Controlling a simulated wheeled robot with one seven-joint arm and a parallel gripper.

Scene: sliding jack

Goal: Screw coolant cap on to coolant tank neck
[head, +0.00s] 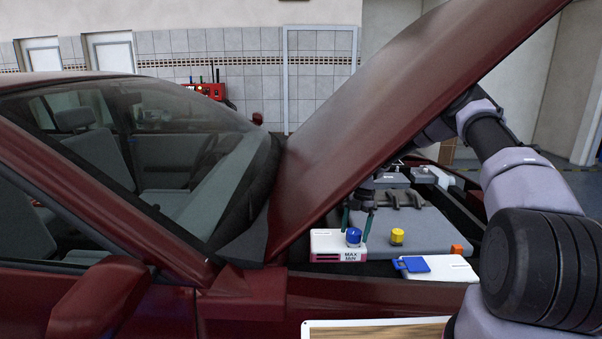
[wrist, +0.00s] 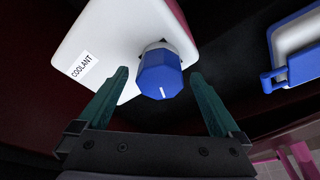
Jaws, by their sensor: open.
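The white coolant tank (head: 325,244) stands at the near edge of the engine bay, with MAX and MIN marks on its side. It also shows in the wrist view (wrist: 105,45) with a COOLANT label. The blue coolant cap (wrist: 160,76) sits on the tank's neck, which is mostly hidden beneath it; in the head view the cap (head: 354,236) is at the tank's right end. I cannot tell how tightly it is seated. My gripper (wrist: 160,84) is open, with its teal fingers on either side of the cap and visible gaps between.
A white reservoir with a blue flap lid (head: 415,264) is right of the tank. A yellow cap (head: 397,236) rises from the grey engine cover (head: 430,228). A wooden-topped tray (head: 375,329) is at the front.

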